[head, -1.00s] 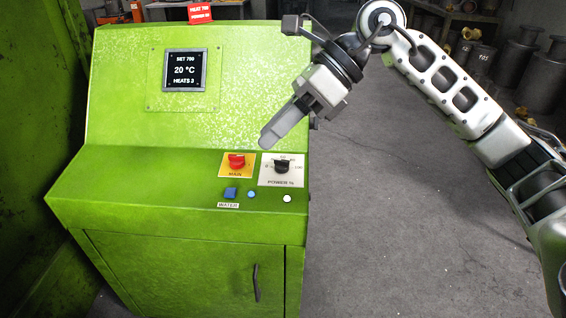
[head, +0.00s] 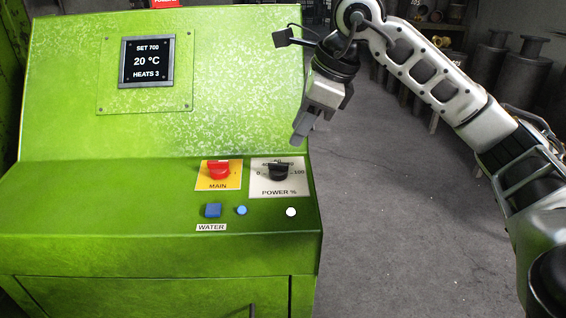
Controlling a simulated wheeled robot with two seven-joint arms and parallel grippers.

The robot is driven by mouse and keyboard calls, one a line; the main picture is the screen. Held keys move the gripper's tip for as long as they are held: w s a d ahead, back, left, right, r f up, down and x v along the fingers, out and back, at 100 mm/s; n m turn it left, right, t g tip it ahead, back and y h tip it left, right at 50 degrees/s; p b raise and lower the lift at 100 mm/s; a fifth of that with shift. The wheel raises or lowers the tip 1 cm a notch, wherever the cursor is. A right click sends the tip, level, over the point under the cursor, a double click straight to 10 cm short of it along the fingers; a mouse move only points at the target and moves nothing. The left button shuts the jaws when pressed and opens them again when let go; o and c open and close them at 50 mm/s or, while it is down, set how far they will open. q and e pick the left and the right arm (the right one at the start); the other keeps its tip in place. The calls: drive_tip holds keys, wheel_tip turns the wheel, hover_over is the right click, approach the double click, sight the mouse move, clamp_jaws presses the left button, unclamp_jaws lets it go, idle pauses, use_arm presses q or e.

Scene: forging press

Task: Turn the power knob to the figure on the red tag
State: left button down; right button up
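The black power knob (head: 281,172) sits on a white plate marked POWER %, with 0 at its left and 100 at its right. I cannot tell which figure it points to. The red tag (head: 165,3) on top of the green console is cut off by the upper edge, so its figure cannot be read. My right gripper (head: 299,136) hangs above and slightly right of the knob, pointing down, apart from it. Its fingers look together, with nothing between them. My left gripper is out of view.
On the green console (head: 120,205) are a red MAIN switch (head: 218,170) left of the knob, a blue WATER switch (head: 213,211), a blue lamp (head: 242,211) and a white lamp (head: 291,212). A display (head: 146,62) reads SET 700, 20 °C, HEATS 3.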

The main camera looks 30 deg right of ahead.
sight(280, 163)
drive_tip(key=b+x, duration=0.1)
drive_tip(key=x, duration=0.6)
drive_tip(key=shift+w+f, duration=0.15)
drive_tip(key=shift+f, duration=0.1)
drive_tip(key=shift+w+a+f, duration=0.15)
drive_tip(key=shift+f, duration=0.2)
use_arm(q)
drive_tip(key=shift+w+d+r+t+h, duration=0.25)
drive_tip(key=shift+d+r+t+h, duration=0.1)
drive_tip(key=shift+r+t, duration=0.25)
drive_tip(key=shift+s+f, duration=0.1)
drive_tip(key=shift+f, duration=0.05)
use_arm(e)
clamp_jaws()
